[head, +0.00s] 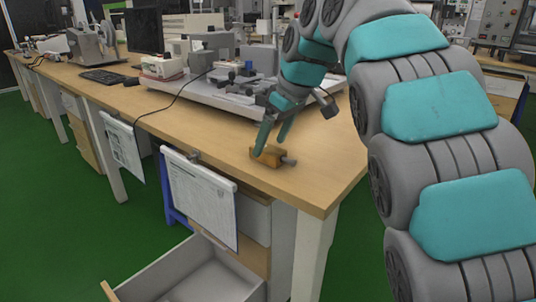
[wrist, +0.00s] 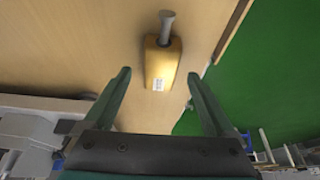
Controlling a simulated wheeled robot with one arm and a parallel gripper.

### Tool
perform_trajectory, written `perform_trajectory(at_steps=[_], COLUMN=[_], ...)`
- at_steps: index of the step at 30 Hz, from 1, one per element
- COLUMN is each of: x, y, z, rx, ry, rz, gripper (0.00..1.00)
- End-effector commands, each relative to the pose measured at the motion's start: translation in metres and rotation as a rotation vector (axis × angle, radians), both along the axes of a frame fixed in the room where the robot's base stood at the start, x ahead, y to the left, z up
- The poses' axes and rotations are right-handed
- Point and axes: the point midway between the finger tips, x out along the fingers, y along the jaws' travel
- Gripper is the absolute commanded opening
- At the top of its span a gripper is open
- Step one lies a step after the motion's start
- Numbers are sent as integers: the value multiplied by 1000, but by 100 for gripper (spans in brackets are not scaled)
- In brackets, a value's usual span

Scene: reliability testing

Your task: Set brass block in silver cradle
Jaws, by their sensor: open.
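The brass block (head: 267,156) lies on the wooden table near its front right corner, with a grey metal pin sticking out of one end. In the wrist view the brass block (wrist: 162,64) lies just beyond the fingertips and between their lines, with a small white label on it and its pin pointing away. My gripper (head: 271,143) is open above the block, fingers pointing down. In the wrist view my gripper (wrist: 160,75) has its two green fingers wide apart with nothing between them. I cannot make out the silver cradle for certain.
A grey test machine on a light base plate (head: 228,97) stands behind the block. A keyboard (head: 102,76) and monitor stand farther left. Papers (head: 200,197) hang from the table's front edge, above an open drawer (head: 190,275). The wooden top (head: 215,135) around the block is clear.

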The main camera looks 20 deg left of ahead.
Motion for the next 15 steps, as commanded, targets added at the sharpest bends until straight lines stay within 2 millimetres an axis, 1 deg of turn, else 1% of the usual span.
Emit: perform_trajectory(at_steps=[1, 3, 10, 11, 15], x=[0, 1, 2, 2, 2], y=[2, 4, 5, 5, 5], z=[-7, -14, -16, -16, -15], rx=[-2, -3, -2, -2, -2], ry=[4, 7, 4, 4, 3], rz=[0, 1, 1, 1, 1], gripper=[90, 90, 90, 89, 73])
